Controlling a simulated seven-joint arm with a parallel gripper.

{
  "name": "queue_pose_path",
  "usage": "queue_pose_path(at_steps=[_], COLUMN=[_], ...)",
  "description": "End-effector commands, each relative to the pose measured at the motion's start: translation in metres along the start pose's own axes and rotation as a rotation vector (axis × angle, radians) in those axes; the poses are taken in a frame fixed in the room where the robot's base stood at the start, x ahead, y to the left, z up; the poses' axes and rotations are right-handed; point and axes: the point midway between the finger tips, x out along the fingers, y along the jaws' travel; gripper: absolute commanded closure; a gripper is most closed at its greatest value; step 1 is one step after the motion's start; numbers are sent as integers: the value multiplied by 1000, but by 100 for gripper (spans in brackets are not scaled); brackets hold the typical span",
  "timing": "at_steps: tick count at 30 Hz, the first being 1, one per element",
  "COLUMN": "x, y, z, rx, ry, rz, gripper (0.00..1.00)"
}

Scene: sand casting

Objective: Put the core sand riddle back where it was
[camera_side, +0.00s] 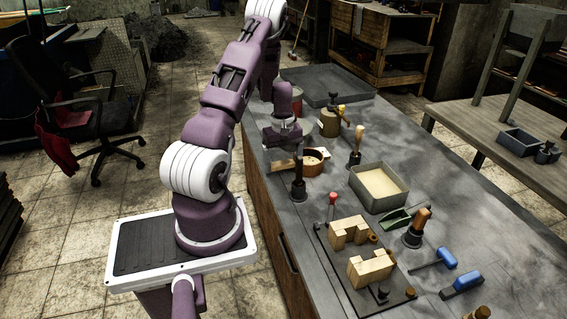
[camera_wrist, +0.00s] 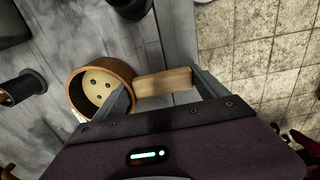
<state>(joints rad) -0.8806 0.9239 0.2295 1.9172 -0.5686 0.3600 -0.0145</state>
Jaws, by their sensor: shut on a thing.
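The core sand riddle is a round brown wooden rim with a pale, holed bottom and a straight wooden handle. It shows in the side view (camera_side: 315,161) near the bench's left edge, and in the wrist view (camera_wrist: 101,88) left of centre. My gripper (camera_wrist: 163,82) is shut on the riddle's handle, with one finger near the rim and the other near the handle's free end. In the side view my gripper (camera_side: 284,146) is low over the bench edge. I cannot tell whether the riddle touches the bench.
A dark rammer (camera_side: 298,187) stands close in front of the riddle. Behind are a canister with a yellow top (camera_side: 329,122) and a wood-handled tool (camera_side: 356,145).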

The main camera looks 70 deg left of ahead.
Motion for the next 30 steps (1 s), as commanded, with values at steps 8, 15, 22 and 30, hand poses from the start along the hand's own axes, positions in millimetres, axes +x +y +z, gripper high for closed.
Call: queue_pose_path(at_steps=[8,15,22,30], x=[2,1,-47,-109], y=[0,0,1,1], z=[0,0,-2,-1], rx=[0,1,3,2], ry=[0,0,7,3], rz=[-1,0,3,2], gripper=[0,0,0,0])
